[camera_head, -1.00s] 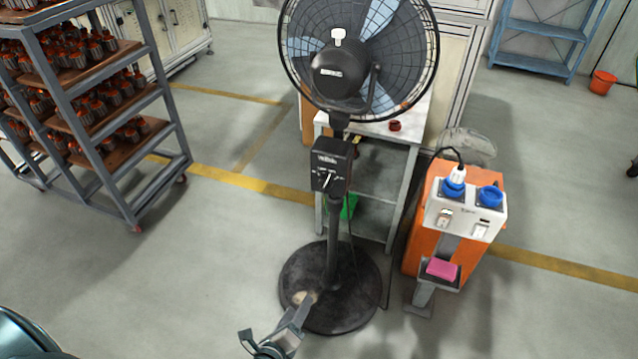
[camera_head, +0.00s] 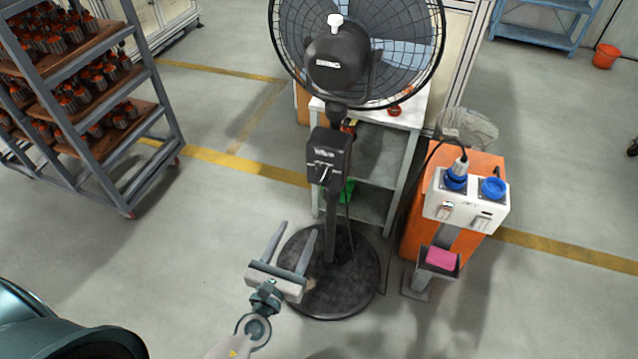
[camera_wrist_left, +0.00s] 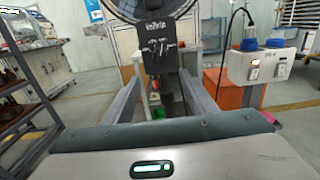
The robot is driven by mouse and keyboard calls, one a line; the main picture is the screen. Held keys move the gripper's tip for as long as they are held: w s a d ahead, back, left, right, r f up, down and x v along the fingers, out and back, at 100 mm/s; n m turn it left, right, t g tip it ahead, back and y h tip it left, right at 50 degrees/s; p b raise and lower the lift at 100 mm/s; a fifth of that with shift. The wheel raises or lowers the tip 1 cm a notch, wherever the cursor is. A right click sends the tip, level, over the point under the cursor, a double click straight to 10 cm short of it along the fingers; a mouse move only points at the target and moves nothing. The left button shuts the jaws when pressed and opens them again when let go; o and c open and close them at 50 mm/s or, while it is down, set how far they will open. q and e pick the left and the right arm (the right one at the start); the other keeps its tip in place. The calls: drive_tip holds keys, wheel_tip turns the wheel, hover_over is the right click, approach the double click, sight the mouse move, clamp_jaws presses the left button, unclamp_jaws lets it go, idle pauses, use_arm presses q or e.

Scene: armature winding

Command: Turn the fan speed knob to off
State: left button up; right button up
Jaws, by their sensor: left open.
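A black pedestal fan (camera_head: 336,62) stands on a round dark base (camera_head: 350,290). Its control box (camera_head: 328,150) sits on the pole below the fan head, with a pale speed knob (camera_head: 323,172) on its front. In the left wrist view the control box (camera_wrist_left: 158,57) is ahead, above and between my fingers, and the knob is small there. My left gripper (camera_head: 293,233) is open and empty, in front of and below the control box, apart from it. It also shows in the left wrist view (camera_wrist_left: 163,98). My right gripper is not in view.
An orange cabinet (camera_head: 432,228) with blue sockets and a plugged-in cable stands right of the fan. A metal table (camera_head: 405,142) is behind the pole. A rack (camera_head: 150,95) of wound parts stands at left. The floor between rack and fan is clear.

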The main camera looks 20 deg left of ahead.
use_arm(q)
drive_tip(key=p, duration=0.3)
approach(320, 183)
drive_tip(key=w, duration=0.8)
drive_tip(key=shift+d+r, duration=0.1)
drive_tip(key=shift+w, duration=0.6)
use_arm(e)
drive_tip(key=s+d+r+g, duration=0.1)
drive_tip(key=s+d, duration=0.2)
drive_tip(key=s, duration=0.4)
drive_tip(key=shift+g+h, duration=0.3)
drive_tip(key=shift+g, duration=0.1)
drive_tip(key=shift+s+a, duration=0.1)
use_arm(q)
drive_tip(key=c, duration=1.1)
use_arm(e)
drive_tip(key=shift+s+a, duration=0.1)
